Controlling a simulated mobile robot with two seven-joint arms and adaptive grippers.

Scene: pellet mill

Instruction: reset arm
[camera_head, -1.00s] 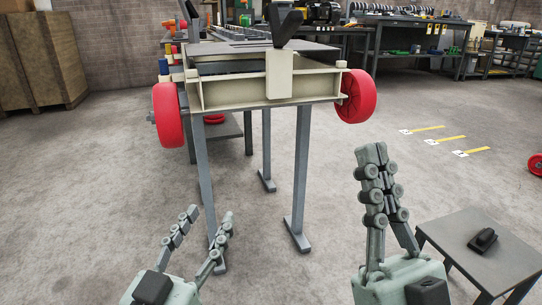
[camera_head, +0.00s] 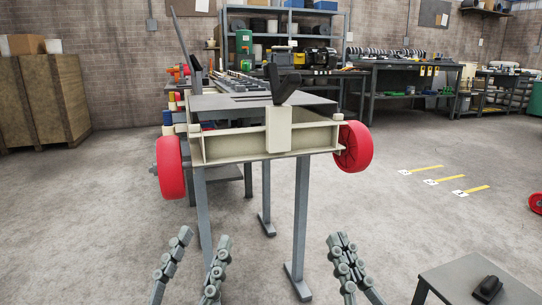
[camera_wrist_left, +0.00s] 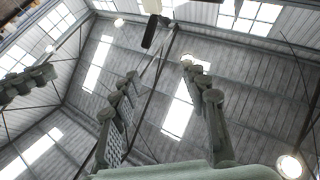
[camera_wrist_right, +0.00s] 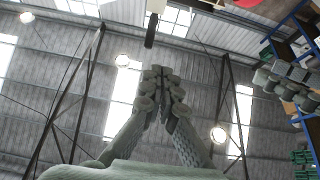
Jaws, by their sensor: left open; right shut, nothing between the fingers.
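My left gripper (camera_head: 205,240) is at the bottom of the head view, left of centre, with its fingers spread and nothing between them. The left wrist view shows the same two fingers (camera_wrist_left: 160,75) apart against the ceiling. My right gripper (camera_head: 341,238) is at the bottom, right of centre, with its fingers together. In the right wrist view its fingertips (camera_wrist_right: 157,75) meet and hold nothing. Both grippers point upward and are in front of the cart-like steel frame, apart from it. The palms are below the head view's edge.
The steel frame (camera_head: 235,146) with red wheels (camera_head: 355,147) stands ahead on grey legs. A low dark table (camera_head: 455,280) with a small black object (camera_head: 487,289) is at the lower right. Workbenches and a shelf stand at the back. Wooden crates (camera_head: 45,100) are at left.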

